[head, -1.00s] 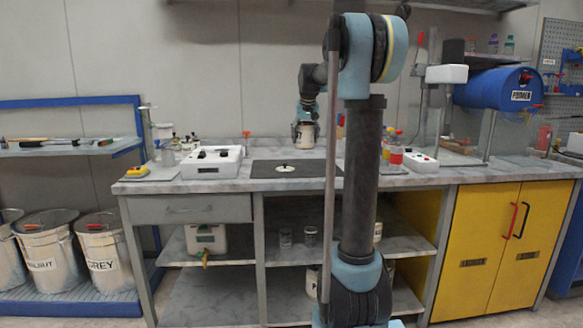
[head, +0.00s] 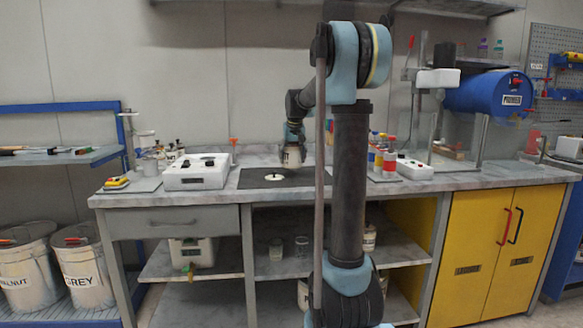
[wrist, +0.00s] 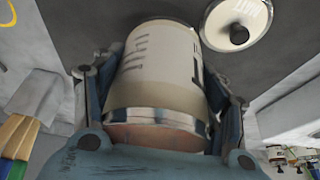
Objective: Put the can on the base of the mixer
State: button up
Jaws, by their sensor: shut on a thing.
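My gripper (head: 292,140) is shut on a cream can (head: 292,157) with a metal rim and dark print. The can is roughly upright above the bench's dark plate. In the wrist view the can (wrist: 155,75) fills the middle, between the two fingers of my gripper (wrist: 165,90). A white disc with a black knob (wrist: 237,22) lies close by on the dark surface; it also shows in the head view (head: 275,177). I cannot tell for certain which device is the mixer; a pole stand with a flat base (head: 145,184) stands at the bench's left end.
A white control box (head: 197,172) stands left of the dark plate (head: 250,180). Bottles (head: 389,155) and a smaller switch box (head: 414,169) are to the right. A white-headed stand (head: 441,78) and blue drum (head: 490,92) stand further right.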

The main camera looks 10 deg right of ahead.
aim_at(292, 163)
notch_tip(292, 163, down, 3)
jog(key=shift+f, duration=0.2)
jog(key=o, duration=1.6)
jog(key=shift+r, duration=0.1)
